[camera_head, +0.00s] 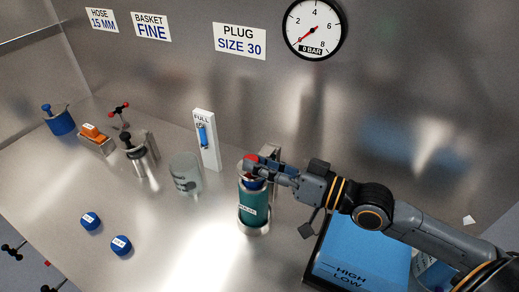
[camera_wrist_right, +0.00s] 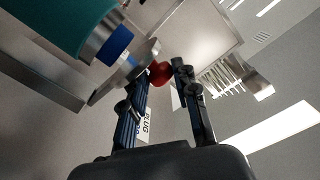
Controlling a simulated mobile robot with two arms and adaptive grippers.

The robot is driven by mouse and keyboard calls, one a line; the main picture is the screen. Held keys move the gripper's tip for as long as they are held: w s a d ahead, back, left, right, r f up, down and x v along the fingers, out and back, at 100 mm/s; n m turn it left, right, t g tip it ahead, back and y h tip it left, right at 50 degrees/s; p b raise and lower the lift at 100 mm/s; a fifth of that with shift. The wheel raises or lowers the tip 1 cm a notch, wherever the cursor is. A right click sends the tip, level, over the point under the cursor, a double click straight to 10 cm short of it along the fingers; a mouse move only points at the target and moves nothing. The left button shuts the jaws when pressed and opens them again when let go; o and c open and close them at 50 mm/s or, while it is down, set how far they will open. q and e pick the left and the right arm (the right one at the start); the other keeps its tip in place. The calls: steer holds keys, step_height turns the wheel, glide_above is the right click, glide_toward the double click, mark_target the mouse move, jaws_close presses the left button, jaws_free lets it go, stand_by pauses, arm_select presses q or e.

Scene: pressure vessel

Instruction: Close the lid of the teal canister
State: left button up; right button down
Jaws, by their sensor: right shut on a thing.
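My right gripper (camera_head: 262,170) reaches in from the right and is shut on the red knob. My left gripper is not in view.
A clear cup (camera_head: 186,174) and a white FULL gauge (camera_head: 206,140) stand left of the canister. Two blue caps (camera_head: 91,221) lie at front left. A blue tray marked HIGH and LOW (camera_head: 365,255) is below my right arm. The dial (camera_head: 314,28) points near 0.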

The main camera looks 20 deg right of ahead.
steer(key=shift+s+a+f, duration=0.15)
steer(key=shift+f, duration=0.25)
stand_by(0.3)
steer(key=c, duration=1)
jaws_free()
steer(key=shift+c, duration=0.2)
steer(key=v, duration=0.7)
steer(key=shift+s, duration=0.2)
steer(key=shift+s, duration=0.1)
